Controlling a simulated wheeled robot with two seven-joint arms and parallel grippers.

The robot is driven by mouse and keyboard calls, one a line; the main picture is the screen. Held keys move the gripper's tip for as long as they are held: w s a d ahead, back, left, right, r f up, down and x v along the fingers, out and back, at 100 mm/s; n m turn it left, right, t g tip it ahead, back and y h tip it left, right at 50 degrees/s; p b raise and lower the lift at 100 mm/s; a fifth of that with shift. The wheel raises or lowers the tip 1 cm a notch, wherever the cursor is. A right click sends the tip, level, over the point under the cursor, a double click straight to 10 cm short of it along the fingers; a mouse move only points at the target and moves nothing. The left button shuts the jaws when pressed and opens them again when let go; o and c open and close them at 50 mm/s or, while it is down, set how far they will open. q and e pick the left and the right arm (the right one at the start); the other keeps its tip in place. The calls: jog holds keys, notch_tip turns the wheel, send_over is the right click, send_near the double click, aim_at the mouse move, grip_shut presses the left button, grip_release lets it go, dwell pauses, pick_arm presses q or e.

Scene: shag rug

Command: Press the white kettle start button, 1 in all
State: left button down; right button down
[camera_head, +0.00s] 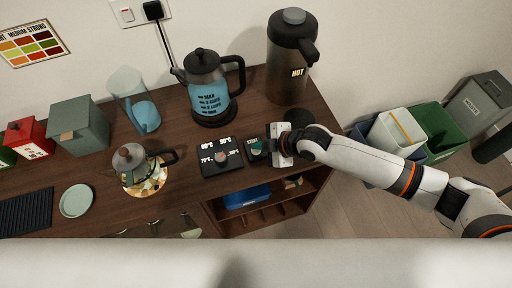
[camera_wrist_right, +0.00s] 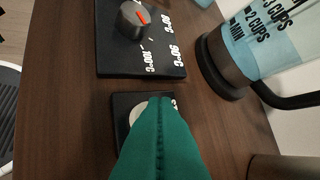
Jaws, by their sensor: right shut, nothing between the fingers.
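The white start button (camera_wrist_right: 136,110) is round and sits on a small black plate (camera_wrist_right: 124,101) on the wooden counter. In the wrist view it is partly hidden behind my fingers. My right gripper (camera_head: 257,148) is shut and empty, its green fingertips over the plate; it fills the lower middle of the wrist view (camera_wrist_right: 160,102). I cannot tell whether the tips touch the button. The kettle (camera_head: 207,92), glass with blue water and a black lid and handle, stands on its base behind. My left gripper is not in view.
A black temperature panel (camera_head: 214,171) with a dial lies left of the button plate. A tall flask marked HOT (camera_head: 286,70) stands behind my right gripper. A glass teapot (camera_head: 130,158), canisters and a green plate (camera_head: 76,201) are farther left. Bins (camera_head: 435,128) stand right of the counter.

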aim_at(260, 152)
jog(key=shift+f, duration=0.45)
jog(key=shift+r, duration=0.1)
dwell(0.4)
jog(key=shift+r+p, duration=0.55)
jog(key=shift+r, duration=0.25)
notch_tip(260, 152, up, 5)
jog(key=p, duration=0.4)
jog(key=shift+r+p, duration=0.1)
jog(key=shift+p, duration=0.25)
dwell(0.4)
